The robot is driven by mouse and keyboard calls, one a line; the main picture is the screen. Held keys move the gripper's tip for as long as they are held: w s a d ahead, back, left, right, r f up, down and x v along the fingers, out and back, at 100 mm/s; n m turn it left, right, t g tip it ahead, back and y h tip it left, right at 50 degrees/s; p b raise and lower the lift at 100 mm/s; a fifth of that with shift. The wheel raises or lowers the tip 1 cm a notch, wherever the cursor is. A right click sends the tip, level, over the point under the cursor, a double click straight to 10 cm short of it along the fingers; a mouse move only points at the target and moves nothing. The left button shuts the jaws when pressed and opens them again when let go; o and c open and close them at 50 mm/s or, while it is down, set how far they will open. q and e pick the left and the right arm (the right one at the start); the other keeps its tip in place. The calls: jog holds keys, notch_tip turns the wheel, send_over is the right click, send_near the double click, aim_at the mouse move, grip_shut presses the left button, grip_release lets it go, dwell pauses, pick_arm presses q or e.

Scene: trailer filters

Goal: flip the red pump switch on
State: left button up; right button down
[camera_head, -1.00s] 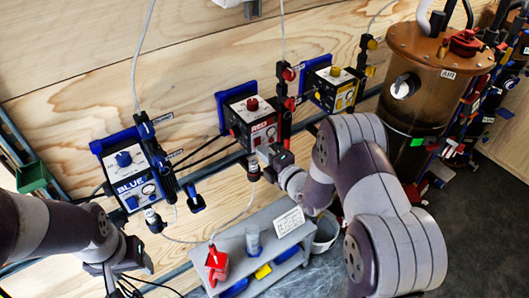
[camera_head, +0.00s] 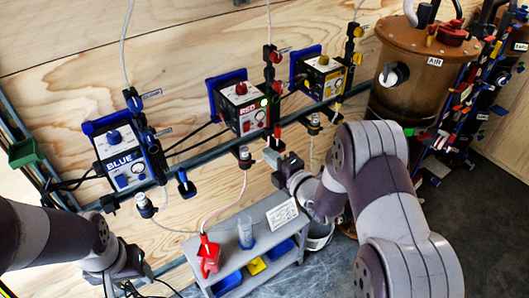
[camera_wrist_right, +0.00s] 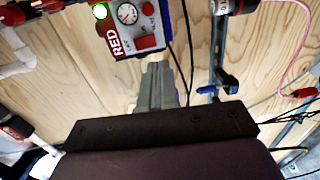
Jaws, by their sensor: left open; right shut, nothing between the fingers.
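The red pump (camera_head: 240,108) is a white-fronted box marked RED with a red knob on top, mounted on the wooden wall. A green light (camera_head: 264,102) glows at its upper right corner. In the right wrist view the pump's face (camera_wrist_right: 122,22) shows a round gauge, the bright green light (camera_wrist_right: 100,11) and a red switch (camera_wrist_right: 146,42); I cannot tell the switch's tilt. My right gripper (camera_head: 270,156) is shut and empty, below and apart from the pump; its fingers (camera_wrist_right: 155,72) point towards the face. My left gripper (camera_head: 142,272) is open, at the lower left.
A blue pump (camera_head: 121,160) stands to the left and a yellow pump (camera_head: 325,78) to the right. A grey cart (camera_head: 277,232) with a red bottle (camera_head: 208,257) and a clear cylinder (camera_head: 245,233) is below. A brown tank (camera_head: 420,75) stands at right. Hoses and a rail run near the pumps.

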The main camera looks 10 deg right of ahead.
jog(key=s+d+f+m+g+h, duration=0.3)
jog(key=s+d+f+m+g, duration=0.15)
jog(key=s+f+m, duration=0.2)
jog(key=s+d+f+m+g+h, duration=0.3)
jog(key=s+f+m+g, duration=0.2)
jog(key=s+m, duration=0.25)
pick_arm(q)
jog(key=shift+w+f+b, duration=0.45)
jog(key=shift+w+f, duration=0.05)
jog(key=shift+f, duration=0.35)
pick_arm(e)
jog(key=s+a+r+m+g, duration=0.5)
jog(key=s+a+r+m, duration=0.1)
jog(key=s+r+m, duration=0.1)
jog(key=shift+s+a+r+m, duration=0.25)
jog(key=shift+s+r+m, duration=0.15)
jog(key=shift+s+r, duration=0.5)
